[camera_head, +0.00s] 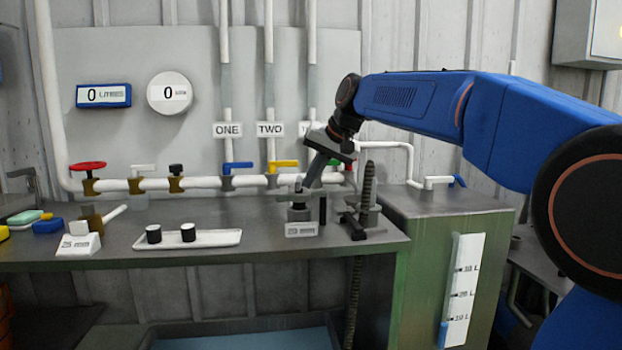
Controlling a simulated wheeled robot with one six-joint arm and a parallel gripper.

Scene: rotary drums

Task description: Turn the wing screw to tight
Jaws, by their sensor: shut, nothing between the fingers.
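My gripper (307,189) reaches down over the right end of the grey bench (270,258), its tip small and dark. It is shut with nothing between the fingers. Its tip is just above or against a dark round fitting (299,213) behind a small label plate (301,230); I cannot tell whether they touch. Right of it stands a dark clamp-like fixture (356,227) by an upright ribbed rod or hose (368,187). I cannot make out the wing screw clearly among these parts, and my gripper hides some of this area.
A white pipe (205,183) with several coloured valves runs along the back. A white tray (215,239) with two black cylinders lies left of my gripper. A green cabinet (420,275) stands right.

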